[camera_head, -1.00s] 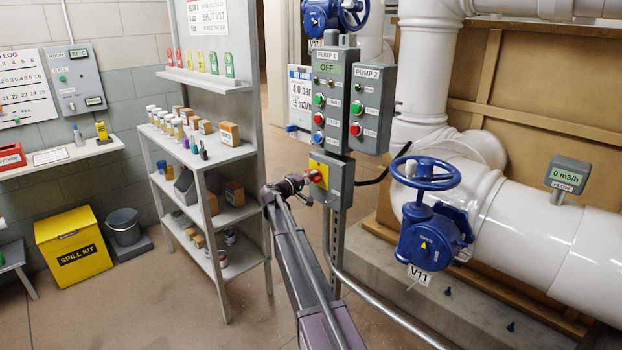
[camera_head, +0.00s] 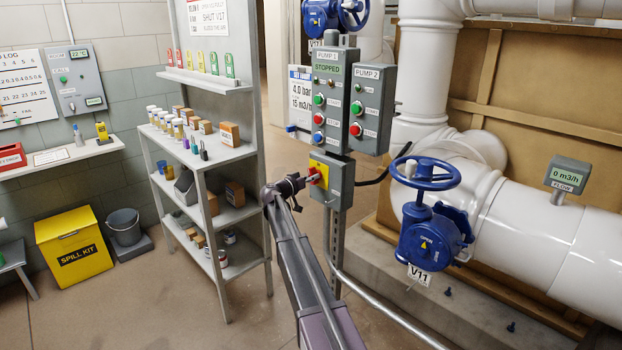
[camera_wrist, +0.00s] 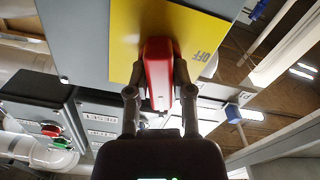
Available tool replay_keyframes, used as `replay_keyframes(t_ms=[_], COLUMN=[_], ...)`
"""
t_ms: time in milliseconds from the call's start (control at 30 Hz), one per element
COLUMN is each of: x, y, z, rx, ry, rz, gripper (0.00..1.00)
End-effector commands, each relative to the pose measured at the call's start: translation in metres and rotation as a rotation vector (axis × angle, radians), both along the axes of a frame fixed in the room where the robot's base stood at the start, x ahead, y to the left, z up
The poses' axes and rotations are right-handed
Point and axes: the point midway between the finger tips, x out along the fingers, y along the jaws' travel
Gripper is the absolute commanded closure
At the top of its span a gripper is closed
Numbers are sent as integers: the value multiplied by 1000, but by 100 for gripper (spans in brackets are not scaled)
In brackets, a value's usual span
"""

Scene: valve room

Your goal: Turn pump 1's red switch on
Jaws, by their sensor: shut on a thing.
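The red switch (camera_wrist: 158,72) is a handle on a yellow plate (camera_wrist: 205,35) in the wrist view. My gripper's two fingers stand on either side of the handle, shut on it. In the head view my gripper (camera_head: 308,181) reaches the yellow plate (camera_head: 320,166) on the grey box below the pump 1 panel (camera_head: 328,90). The red handle is small there and partly hidden by my gripper. The pump 1 display (camera_head: 328,69) reads STOPPED. The word OFF (camera_wrist: 203,56) shows on the plate beside the handle.
The pump 2 panel (camera_head: 369,108) is right of the pump 1 panel. A blue valve wheel (camera_head: 425,173) tagged V11 stands to the right. A shelf (camera_head: 205,160) with jars and boxes stands left of my arm.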

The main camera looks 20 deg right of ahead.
Motion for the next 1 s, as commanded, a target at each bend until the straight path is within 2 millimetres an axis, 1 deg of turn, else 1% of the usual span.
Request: replay_keyframes(t_ms=[33,200,400,633,1000], x=[5,5,5,5,6], y=[-6,-6,-6,-6,-6], z=[2,2,2,2,2], rx=[5,51,88,107,109], ry=[-38,-163,-267,-319,-325], rz=[1,2,2,2,2], gripper=[100,100,100,100,100])
